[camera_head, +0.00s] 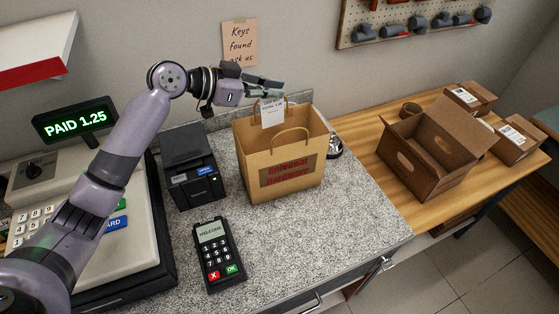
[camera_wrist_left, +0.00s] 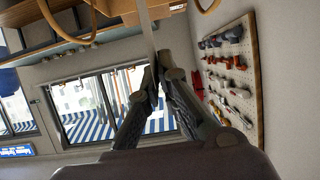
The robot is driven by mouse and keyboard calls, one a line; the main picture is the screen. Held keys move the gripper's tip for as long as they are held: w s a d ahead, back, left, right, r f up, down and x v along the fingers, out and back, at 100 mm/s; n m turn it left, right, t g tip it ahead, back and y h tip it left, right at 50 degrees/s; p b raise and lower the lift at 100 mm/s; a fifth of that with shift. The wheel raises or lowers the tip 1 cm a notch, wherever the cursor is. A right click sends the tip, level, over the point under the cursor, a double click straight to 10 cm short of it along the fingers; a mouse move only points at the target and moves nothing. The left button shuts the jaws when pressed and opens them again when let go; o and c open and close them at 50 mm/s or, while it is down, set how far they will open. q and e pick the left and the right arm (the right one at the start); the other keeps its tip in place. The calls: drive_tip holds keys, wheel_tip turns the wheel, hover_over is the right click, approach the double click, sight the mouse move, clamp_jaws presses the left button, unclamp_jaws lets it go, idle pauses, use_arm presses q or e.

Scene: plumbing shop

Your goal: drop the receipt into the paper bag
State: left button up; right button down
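The paper bag (camera_head: 279,158) stands upright and open on the grey counter in the head view, with red lettering on its front. The receipt (camera_head: 272,113), a white slip with print, hangs down from my left gripper (camera_head: 280,88) over the bag's opening. My left gripper is shut on its upper edge. In the wrist view the two fingers of my left gripper (camera_wrist_left: 158,68) meet at their tips, and the receipt shows there only as a thin pale strip (camera_wrist_left: 147,32). The bag's handles show at that view's top. My right gripper is not in view.
A black receipt printer (camera_head: 191,165) and a card terminal (camera_head: 219,254) stand left of the bag. The cash register (camera_head: 100,265) is further left. A service bell (camera_head: 335,147) is right behind the bag. An open cardboard box (camera_head: 430,150) stands on the wooden bench.

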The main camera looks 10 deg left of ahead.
use_arm(q)
drive_tip(key=o, duration=0.4)
drive_tip(key=shift+w+f, duration=0.1)
drive_tip(key=shift+w, duration=0.05)
drive_tip(key=shift+o, duration=0.6)
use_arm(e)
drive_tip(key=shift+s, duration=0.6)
use_arm(q)
drive_tip(key=shift+a, duration=0.1)
drive_tip(key=v, duration=1.2)
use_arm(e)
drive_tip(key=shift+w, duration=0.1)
